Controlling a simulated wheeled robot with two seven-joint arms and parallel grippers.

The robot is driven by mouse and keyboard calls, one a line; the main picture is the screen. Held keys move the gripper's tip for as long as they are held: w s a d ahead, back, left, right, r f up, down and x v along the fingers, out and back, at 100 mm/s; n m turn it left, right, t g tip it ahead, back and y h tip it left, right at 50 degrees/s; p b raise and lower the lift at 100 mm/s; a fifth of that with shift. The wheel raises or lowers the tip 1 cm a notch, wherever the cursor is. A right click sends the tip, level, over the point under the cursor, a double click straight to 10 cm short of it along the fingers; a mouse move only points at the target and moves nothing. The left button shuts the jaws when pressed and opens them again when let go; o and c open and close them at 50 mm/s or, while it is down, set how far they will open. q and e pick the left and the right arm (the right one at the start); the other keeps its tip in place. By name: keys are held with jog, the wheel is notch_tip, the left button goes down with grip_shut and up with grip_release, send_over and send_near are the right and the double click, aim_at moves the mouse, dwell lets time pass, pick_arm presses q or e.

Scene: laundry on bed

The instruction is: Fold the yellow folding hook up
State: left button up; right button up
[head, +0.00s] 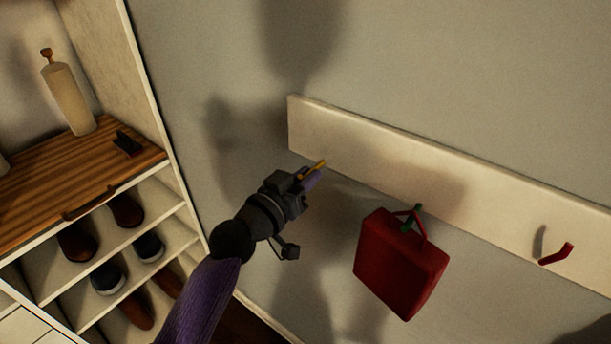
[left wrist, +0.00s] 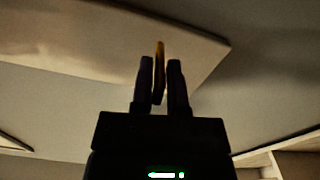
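The yellow folding hook (head: 319,165) is at the left part of the white wall board (head: 390,155). My left gripper (head: 313,174) is at this hook, just below the board. In the left wrist view the yellow hook (left wrist: 159,72) stands between the two dark fingers, and its tip reaches past the fingertips. The fingers of my left gripper (left wrist: 160,75) are a narrow gap apart, with thin slits seeming to show beside the hook. The hook's base is mostly hidden by the gripper. My right gripper is not in view.
A red bag (head: 402,264) hangs from a green hook (head: 411,220) to the right of my left gripper. A red hook (head: 556,254) sticks out farther right. A shelf unit with shoes (head: 127,211) and a bottle (head: 68,97) stands at left.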

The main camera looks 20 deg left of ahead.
pick_arm(q)
grip_shut()
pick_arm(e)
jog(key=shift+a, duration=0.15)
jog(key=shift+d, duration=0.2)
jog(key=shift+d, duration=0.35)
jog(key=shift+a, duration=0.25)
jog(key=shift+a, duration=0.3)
